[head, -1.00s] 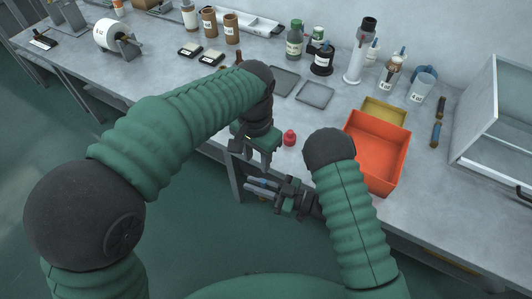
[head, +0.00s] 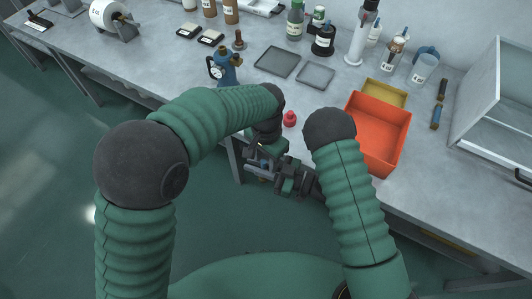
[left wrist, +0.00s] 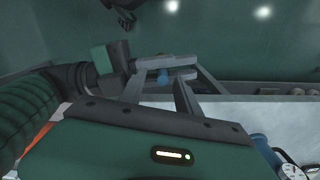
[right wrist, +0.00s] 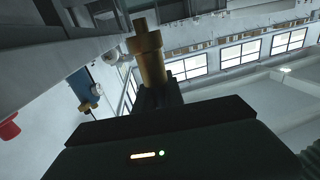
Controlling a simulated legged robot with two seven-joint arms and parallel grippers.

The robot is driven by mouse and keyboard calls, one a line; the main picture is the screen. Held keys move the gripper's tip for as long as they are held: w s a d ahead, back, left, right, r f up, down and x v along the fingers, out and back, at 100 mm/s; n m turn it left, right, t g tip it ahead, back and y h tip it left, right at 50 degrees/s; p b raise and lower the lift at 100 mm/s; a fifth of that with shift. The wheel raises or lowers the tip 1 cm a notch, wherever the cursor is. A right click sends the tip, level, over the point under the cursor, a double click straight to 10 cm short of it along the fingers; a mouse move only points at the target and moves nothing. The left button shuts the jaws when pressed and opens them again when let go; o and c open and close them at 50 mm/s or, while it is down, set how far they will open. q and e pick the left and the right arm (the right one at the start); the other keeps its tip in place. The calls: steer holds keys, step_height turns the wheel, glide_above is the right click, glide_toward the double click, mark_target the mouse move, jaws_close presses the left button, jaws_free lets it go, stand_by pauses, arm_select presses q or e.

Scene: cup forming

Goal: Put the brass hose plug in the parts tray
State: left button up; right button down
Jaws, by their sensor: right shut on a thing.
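The brass hose plug (right wrist: 148,55) is in the right wrist view, projecting beyond my right gripper's dark shut fingers (right wrist: 156,95), which hold it. In the head view, my right gripper (head: 262,173) points left in front of the bench edge; the plug cannot be made out there. My left gripper (head: 259,153) is just above it, partly hidden by its own wrist. In the left wrist view, my left fingers (left wrist: 158,92) are apart, with the right gripper's fingers (left wrist: 168,72) close beyond them. Two flat grey trays (head: 277,62) (head: 315,74) lie on the bench; which is the parts tray is unclear.
A red knobbed piece (head: 290,119) stands near the bench edge. An orange bin (head: 392,158) and a yellow bin (head: 385,92) are to the right. A blue regulator with a gauge (head: 226,70) and a brown stud (head: 238,40) stand left of the trays. Bottles line the back.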

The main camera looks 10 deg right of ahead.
arm_select(q)
steer(key=shift+a, duration=0.1)
steer(key=c, duration=0.4)
jaws_close()
arm_select(e)
steer(key=c, duration=1.3)
jaws_free()
steer(key=shift+c, duration=0.2)
